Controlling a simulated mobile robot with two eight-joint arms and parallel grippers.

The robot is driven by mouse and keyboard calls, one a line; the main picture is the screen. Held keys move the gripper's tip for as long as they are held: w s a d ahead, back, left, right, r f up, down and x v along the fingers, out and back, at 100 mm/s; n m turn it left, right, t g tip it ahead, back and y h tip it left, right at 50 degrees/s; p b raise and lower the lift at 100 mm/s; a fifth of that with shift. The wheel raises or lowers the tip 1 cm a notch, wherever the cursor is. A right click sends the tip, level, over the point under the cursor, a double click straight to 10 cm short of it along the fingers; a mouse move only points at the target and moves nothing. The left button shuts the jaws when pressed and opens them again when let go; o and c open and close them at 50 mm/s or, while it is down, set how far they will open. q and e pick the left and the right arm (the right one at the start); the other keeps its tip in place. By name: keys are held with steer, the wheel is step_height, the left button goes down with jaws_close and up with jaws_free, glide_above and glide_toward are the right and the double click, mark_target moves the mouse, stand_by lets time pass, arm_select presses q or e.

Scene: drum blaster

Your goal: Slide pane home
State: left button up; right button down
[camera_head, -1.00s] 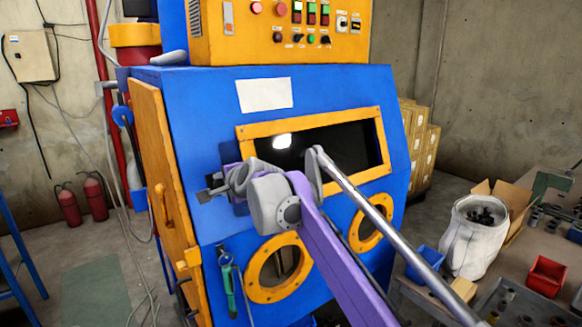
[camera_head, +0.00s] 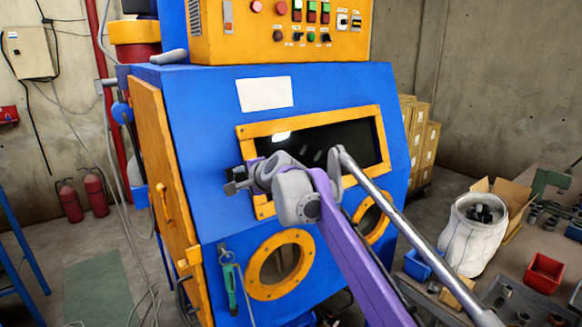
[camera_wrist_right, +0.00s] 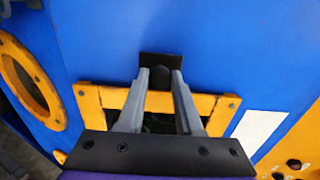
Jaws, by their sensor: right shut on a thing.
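The pane's window (camera_head: 310,143) is a dark opening in an orange bolted frame (camera_head: 312,118) on the blue cabinet's sloping front. Dark, glossy glass shows in it; I cannot tell where the pane's edge lies. My right gripper (camera_head: 236,184) is at the left end of the frame, its arm partly covering the frame's lower left. In the right wrist view, my right gripper (camera_wrist_right: 160,80) is shut on a small black tab (camera_wrist_right: 160,60) just beyond the orange frame (camera_wrist_right: 115,98). My left gripper is not in view.
Orange round ports (camera_head: 280,264) sit below the window. An orange control panel (camera_head: 280,30) is above. A bench on the right holds a white bucket (camera_head: 472,240) and a red bin (camera_head: 545,272).

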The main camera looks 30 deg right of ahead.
steer(key=shift+d, duration=0.1)
steer(key=shift+d, duration=1.25)
steer(key=c, duration=0.5)
jaws_free()
steer(key=shift+s+r, duration=0.1)
steer(key=v, duration=1.1)
steer(key=s+a+f+n+g+y, duration=0.1)
steer(key=s+a+f+n, duration=0.25)
steer(key=f, duration=0.25)
steer(key=s+a+f+n+g, duration=0.2)
steer(key=s+a+f+n, duration=0.1)
steer(key=a+f, duration=0.25)
steer(key=s+a+f+n+g+y, duration=0.1)
steer(key=s+a+f+n, duration=0.2)
steer(key=f, duration=0.4)
steer(key=s+a+f+n+g+h, duration=0.2)
steer(key=s+f+n, duration=0.6)
steer(key=s+f, duration=0.7)
step_height(320, 180, down, 4)
steer(key=shift+s+a+f+g, duration=0.1)
steer(key=shift+s+a+g, duration=0.15)
steer(key=shift+g, duration=0.35)
